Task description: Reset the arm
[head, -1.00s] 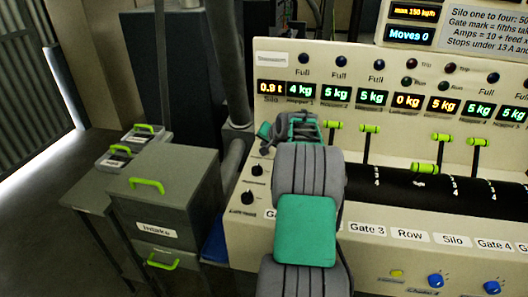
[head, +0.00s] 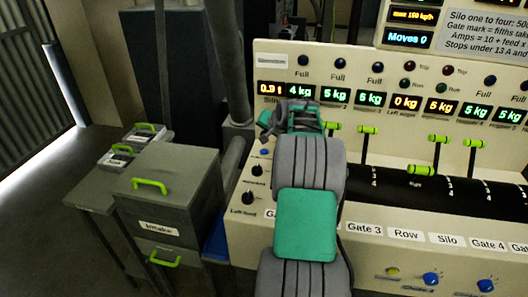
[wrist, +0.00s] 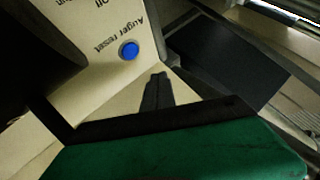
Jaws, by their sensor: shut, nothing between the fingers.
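My gripper (head: 266,126) is at the left end of the cream control panel (head: 262,222), just below the silo and hopper readouts. In the wrist view its dark fingers (wrist: 157,92) are together with nothing between them. A blue button (wrist: 129,50) marked "Auger reset" is on the cream panel, above and left of the fingertips in that view, with a visible gap between. A small blue button (head: 263,152) also shows below my gripper in the head view. My green and grey arm hides part of the panel.
Two black knobs (head: 248,198) are on the panel's left end. Green-handled levers (head: 367,130) stand to the right of my arm. A grey cabinet (head: 165,195) marked "Intake" stands left of the panel. Open floor (head: 45,150) lies further left.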

